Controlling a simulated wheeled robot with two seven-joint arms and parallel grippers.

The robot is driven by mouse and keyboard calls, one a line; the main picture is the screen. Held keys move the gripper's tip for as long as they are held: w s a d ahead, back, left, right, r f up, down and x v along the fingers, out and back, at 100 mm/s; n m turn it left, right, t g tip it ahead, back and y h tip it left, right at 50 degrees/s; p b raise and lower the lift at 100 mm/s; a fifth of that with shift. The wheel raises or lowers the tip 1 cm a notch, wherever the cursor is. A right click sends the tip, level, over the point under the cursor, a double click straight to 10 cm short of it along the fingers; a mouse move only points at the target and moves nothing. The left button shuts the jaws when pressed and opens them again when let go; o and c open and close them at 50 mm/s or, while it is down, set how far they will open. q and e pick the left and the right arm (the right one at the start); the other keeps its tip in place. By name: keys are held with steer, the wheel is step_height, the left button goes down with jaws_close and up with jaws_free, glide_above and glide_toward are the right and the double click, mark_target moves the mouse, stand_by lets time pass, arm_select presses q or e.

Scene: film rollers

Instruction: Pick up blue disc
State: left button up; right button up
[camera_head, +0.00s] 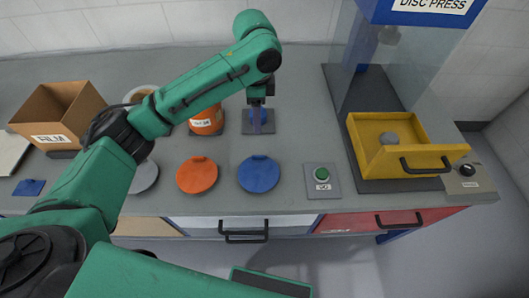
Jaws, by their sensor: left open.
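The blue disc (259,175) lies flat on the grey worktop near its front edge, with a small raised part at its back rim. My left gripper (257,124) points down behind the disc, apart from it, over a dark square plate (258,129) with a blue item on it. The gripper is open, and its fingers partly hide that blue item. I cannot tell whether they touch it. My right gripper is not in view.
An orange disc (197,176) and a grey disc (145,176) lie to the left. An orange container (206,122) stands behind them. A green button box (322,181) and a yellow drawer (400,160) are at right. A cardboard FILM box (58,115) is far left.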

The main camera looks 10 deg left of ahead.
arm_select(q)
steer(key=p, duration=0.1)
glide_above(257, 156)
step_height(257, 156, down, 7)
steer(key=shift+f, duration=0.2)
steer(key=f+p, duration=0.1)
steer(key=f, duration=0.4)
steer(key=shift+w+d+f+p, duration=0.15)
steer(key=shift+w+f+p, duration=0.05)
steer(key=shift+f+p, duration=0.2)
steer(key=shift+f, duration=0.25)
jaws_close()
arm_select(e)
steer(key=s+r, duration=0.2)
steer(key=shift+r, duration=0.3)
